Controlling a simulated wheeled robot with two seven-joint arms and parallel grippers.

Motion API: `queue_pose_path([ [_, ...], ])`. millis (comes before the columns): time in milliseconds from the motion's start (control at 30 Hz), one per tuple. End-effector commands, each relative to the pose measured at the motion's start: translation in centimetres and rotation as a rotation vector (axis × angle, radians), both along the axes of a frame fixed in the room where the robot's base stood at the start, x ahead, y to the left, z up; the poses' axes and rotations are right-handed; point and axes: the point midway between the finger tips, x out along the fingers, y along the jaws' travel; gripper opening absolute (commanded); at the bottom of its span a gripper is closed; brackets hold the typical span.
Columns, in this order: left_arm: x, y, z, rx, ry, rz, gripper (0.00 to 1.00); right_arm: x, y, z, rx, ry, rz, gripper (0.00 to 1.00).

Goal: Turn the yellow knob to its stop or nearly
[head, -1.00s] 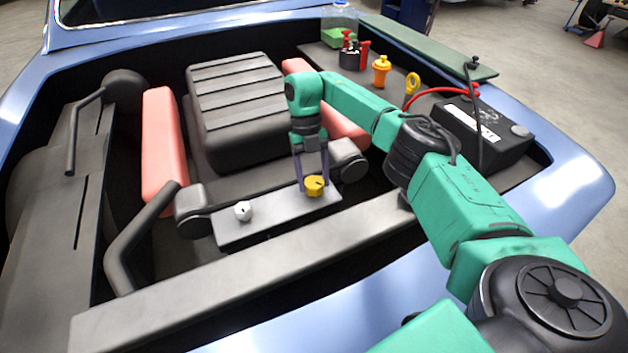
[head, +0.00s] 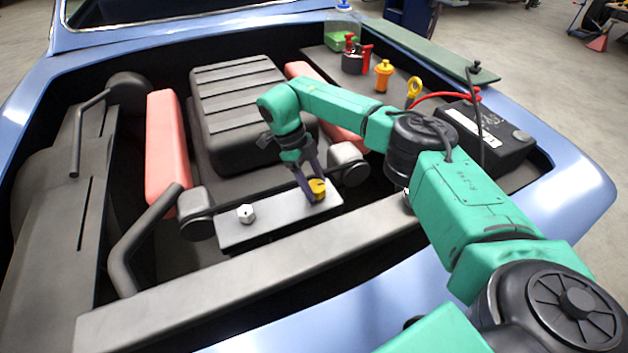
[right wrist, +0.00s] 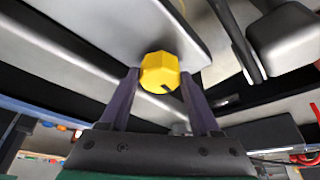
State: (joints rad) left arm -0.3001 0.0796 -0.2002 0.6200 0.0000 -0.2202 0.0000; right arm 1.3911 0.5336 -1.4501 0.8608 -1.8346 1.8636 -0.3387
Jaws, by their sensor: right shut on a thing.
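The yellow knob (head: 318,187) sits on the right end of a light grey plate (head: 276,217) in the engine bay. A dark mark shows on its face in the right wrist view (right wrist: 159,72). My right gripper (head: 314,191) is shut on the knob, with one finger on each side of it; the fingers (right wrist: 161,86) also show in the wrist view. In the head view the gripper leans, with its wrist up and left of the knob. My left gripper is not in view.
A white knob (head: 246,214) sits on the plate's left part. A grey front beam (head: 250,268) runs just before the plate. A black engine cover (head: 240,105) and pink-red covers (head: 166,150) lie behind. A battery (head: 490,140) with a red cable stands at the right.

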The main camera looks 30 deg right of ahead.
Motion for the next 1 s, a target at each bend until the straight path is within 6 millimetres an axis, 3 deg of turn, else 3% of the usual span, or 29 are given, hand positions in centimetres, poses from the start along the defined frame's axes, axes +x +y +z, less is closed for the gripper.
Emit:
queue_pose_path([
  [733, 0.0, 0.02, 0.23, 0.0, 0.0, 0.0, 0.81, -0.05, 0.07, -0.08, 0.001, 0.0, 0.098, 0.08],
  [767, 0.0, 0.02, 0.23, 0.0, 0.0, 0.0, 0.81, -0.05, 0.07, -0.08, 0.001, 0.0, 0.098, 0.75],
  [800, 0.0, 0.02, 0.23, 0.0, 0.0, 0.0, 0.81, -0.05, 0.07, -0.07, 0.0, 0.0, 0.097, 0.9],
  [1000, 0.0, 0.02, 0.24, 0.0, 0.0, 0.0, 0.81, -0.05, 0.06, -0.05, 0.0, 0.0, 0.096, 0.94],
])
